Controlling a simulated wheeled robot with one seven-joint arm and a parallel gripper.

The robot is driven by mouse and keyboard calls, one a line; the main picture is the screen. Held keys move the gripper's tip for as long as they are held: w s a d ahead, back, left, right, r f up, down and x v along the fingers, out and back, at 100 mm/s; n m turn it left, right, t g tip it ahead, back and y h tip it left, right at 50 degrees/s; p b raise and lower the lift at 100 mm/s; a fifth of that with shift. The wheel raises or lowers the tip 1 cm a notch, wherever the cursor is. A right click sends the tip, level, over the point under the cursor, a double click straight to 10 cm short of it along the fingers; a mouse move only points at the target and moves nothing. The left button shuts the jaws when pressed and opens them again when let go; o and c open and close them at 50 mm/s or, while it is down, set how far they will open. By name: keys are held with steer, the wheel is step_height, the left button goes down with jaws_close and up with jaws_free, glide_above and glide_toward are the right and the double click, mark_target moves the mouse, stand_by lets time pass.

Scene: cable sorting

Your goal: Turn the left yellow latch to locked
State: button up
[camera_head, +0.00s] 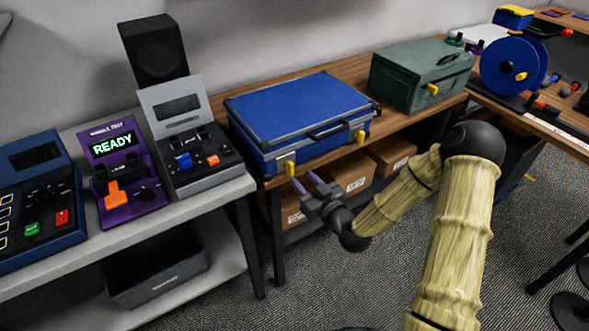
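A closed blue case (298,108) with grey edges lies on the wooden bench. Its left yellow latch (290,169) hangs at the front left, pointing down. Its right yellow latch (360,137) sits near the front right corner, and a dark handle lies between them. I cannot tell whether a finger touches the latch.
A green box (414,78) with a yellow latch stands right of the case. A grey bench with a purple "READY" tester (122,168) and a grey device (192,140) adjoins on the left. Cardboard boxes (352,172) sit under the wooden bench, behind my gripper.

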mark_target(293, 168)
steer(key=x, duration=0.6)
jaws_close()
